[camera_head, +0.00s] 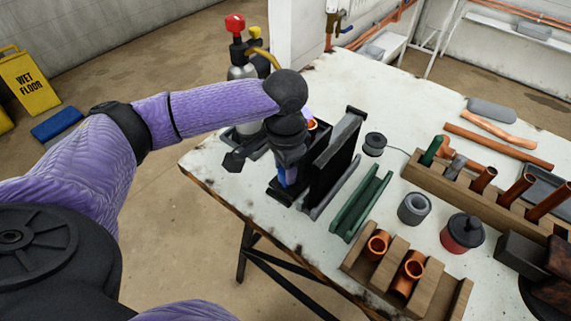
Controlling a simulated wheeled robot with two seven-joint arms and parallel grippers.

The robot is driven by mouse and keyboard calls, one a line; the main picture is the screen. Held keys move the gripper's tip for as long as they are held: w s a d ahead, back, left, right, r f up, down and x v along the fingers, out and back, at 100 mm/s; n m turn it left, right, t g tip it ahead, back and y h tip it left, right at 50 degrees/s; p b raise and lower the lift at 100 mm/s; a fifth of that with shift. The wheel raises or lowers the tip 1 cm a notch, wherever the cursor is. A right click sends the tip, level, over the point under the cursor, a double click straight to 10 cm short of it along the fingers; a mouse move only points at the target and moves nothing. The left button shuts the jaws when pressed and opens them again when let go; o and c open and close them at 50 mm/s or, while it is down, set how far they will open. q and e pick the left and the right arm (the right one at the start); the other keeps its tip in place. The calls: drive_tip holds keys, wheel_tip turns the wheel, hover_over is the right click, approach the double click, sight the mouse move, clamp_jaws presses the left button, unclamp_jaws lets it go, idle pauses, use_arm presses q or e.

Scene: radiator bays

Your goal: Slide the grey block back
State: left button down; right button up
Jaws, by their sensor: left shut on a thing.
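My left gripper (287,188) points down at the left part of the table, over a black fixture (330,165) with an upright dark plate. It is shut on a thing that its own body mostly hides. A small blue patch shows at its fingers. A grey block (338,142) stands tilted along the upright plate, just right of the gripper. I cannot tell whether the fingers touch this block. My right gripper is not in view.
The worn white table (330,90) is clear at the back. A green channel (361,203), a grey ring (414,208) and a red-black pot (462,233) stand right of the fixture. Wooden racks with copper pipes (487,180) fill the right. Gas bottles (240,70) stand behind the left edge.

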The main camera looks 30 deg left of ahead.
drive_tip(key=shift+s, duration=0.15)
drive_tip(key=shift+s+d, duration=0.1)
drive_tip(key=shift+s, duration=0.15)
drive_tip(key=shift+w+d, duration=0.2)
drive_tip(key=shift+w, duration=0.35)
